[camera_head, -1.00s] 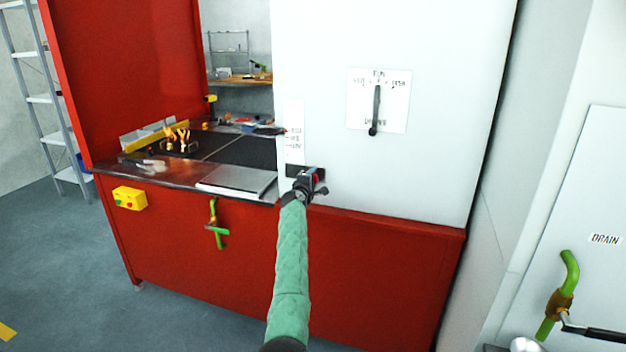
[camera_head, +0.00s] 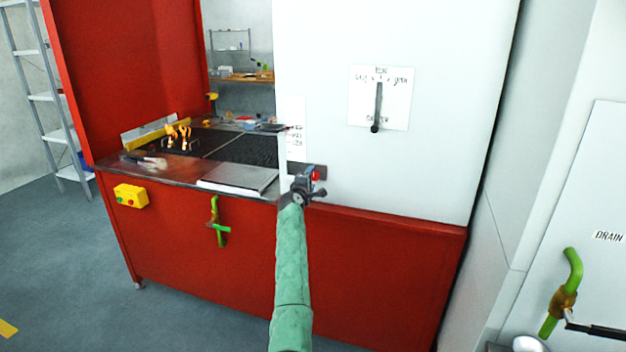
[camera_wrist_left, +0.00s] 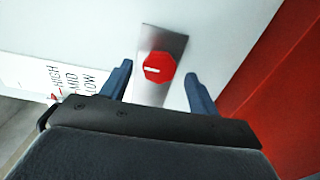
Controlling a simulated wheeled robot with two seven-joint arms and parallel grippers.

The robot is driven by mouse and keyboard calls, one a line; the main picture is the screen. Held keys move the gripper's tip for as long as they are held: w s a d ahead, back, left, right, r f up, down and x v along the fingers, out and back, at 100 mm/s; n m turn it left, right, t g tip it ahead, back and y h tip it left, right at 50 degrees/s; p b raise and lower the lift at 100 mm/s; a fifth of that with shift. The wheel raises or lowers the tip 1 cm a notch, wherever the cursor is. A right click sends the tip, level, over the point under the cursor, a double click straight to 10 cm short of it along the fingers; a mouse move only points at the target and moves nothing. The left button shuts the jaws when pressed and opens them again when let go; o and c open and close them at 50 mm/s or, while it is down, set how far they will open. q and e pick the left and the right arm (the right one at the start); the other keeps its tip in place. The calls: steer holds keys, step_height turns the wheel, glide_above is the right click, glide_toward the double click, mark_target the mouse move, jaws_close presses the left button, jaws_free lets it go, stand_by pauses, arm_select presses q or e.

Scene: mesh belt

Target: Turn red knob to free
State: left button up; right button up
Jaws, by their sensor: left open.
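The red knob (camera_wrist_left: 158,67) is an eight-sided red knob with a white line, on a grey metal plate (camera_wrist_left: 165,40) fixed to the white panel. It also shows small in the head view (camera_head: 315,175), just beyond my gripper. My left gripper (camera_wrist_left: 157,80) is open, its two blue fingers on either side of the knob's plate in the wrist view, with the knob between them in the picture. I cannot tell whether the fingers touch the knob. In the head view, my left gripper (camera_head: 308,182) is in front of the plate. My right gripper is not in view.
A label with HIGH, MID, LOW (camera_wrist_left: 65,82) is beside the plate. A lever on a dial plate (camera_head: 378,105) is higher up on the white panel. A yellow button box (camera_head: 131,196) and green valve handle (camera_head: 217,225) are on the red front.

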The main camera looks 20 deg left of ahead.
mark_target(313, 177)
arm_select(q)
steer(key=s, duration=0.3)
steer(key=shift+s+b, duration=0.3)
steer(key=shift+b, duration=0.1)
steer(key=shift+s+a, duration=0.15)
steer(key=shift+s, duration=0.4)
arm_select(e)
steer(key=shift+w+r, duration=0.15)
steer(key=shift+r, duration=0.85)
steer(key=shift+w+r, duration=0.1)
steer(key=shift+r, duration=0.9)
